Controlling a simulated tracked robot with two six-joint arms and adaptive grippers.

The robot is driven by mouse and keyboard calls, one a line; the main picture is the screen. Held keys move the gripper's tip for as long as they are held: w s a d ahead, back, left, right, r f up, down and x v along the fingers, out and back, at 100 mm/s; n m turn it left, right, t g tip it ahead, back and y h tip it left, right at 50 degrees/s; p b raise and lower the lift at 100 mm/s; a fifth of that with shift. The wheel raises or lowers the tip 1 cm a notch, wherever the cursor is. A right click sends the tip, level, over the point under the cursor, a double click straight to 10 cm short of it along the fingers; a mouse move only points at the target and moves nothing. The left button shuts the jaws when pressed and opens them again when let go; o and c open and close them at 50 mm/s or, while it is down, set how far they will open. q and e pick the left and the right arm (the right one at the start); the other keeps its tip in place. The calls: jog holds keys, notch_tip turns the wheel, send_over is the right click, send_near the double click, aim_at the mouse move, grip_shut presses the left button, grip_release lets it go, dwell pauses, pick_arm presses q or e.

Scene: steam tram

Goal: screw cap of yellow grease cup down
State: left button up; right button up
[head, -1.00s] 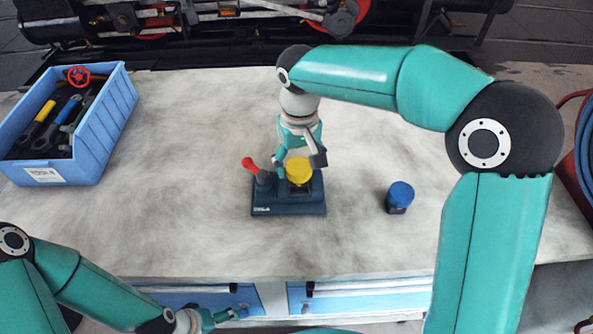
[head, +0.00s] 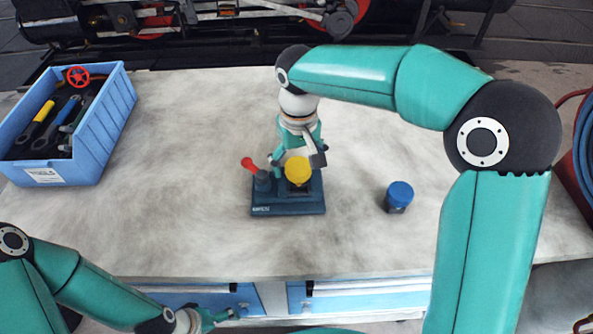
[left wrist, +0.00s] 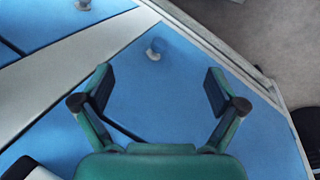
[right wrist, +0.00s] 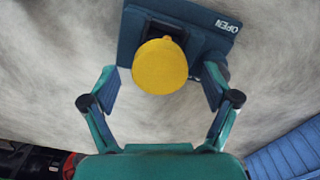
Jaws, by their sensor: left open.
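The yellow cap (head: 297,171) of the grease cup sits on a dark blue base (head: 289,205) in the middle of the bench. My right gripper (head: 298,159) is above and just behind the cap, pointing down. In the right wrist view the yellow cap (right wrist: 160,66) lies between the spread fingers of my right gripper (right wrist: 160,85), with a gap on both sides. The cup body under the cap is hidden. My left gripper (head: 220,318) is low at the bench front; in the left wrist view my left gripper (left wrist: 160,80) is open and empty before blue drawers (left wrist: 165,85).
A red-handled lever (head: 252,165) stands on the base, left of the cap. A blue-capped cup (head: 399,195) stands to the right. A blue tool bin (head: 98,135) fills the bench's left end. Bare bench (head: 190,180) lies between bin and base.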

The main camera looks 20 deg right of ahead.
jog(key=shift+o, duration=0.8)
jog(key=shift+r, duration=0.15)
jog(key=shift+r+p, duration=2.2)
jog(key=shift+r, duration=0.2)
